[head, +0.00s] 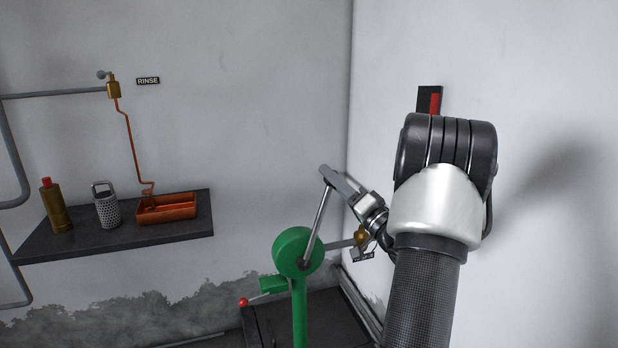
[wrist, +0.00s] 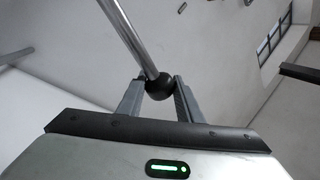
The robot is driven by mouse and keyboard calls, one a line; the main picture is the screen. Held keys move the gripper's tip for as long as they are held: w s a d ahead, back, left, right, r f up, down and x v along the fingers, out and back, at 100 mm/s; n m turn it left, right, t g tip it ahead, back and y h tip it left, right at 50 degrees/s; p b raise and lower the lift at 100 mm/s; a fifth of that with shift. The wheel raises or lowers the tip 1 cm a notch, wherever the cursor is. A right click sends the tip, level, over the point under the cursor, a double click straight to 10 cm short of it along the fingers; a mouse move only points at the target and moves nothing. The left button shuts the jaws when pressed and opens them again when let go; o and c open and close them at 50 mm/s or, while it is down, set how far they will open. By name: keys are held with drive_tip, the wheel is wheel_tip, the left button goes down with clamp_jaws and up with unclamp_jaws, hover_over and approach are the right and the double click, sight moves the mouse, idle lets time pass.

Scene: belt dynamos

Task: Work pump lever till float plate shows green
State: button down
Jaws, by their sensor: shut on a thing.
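The pump is a green round-headed body (head: 297,250) on a green post, low in the middle of the head view. Its metal pump lever (head: 318,220) rises from the hub and leans slightly right. My gripper (head: 329,174) is at the lever's top end. In the wrist view it is shut on the lever's black ball knob (wrist: 158,88), with the steel rod (wrist: 132,38) running away from it. A dark plate (head: 424,97) on the right wall shows a red strip; it looks like the float plate. My arm covers the wall just below it.
A red-tipped handle (head: 243,302) sticks out left of the pump. A brass fitting (head: 361,238) is close below my wrist.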

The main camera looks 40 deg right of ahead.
drive_tip(key=shift+s+d+f+m+t+h, duration=0.15)
drive_tip(key=shift+s+d+f+m+h, duration=0.15)
drive_tip(key=shift+d+m, duration=0.4)
drive_tip(key=shift+s+d+f+m+t+h, duration=0.1)
drive_tip(key=shift+s+d+f+m+h, duration=0.25)
drive_tip(key=shift+d, duration=0.55)
drive_tip(key=shift+s+d+f+m+t+h, duration=0.15)
drive_tip(key=shift+d+f+m+h, duration=0.2)
drive_tip(key=shift+d+m, duration=0.4)
drive_tip(key=shift+d+f, duration=0.1)
drive_tip(key=c, duration=1.3)
unclamp_jaws()
drive_tip(key=v, duration=1.7)
drive_tip(key=shift+s+f, duration=0.1)
drive_tip(key=shift+s, duration=0.05)
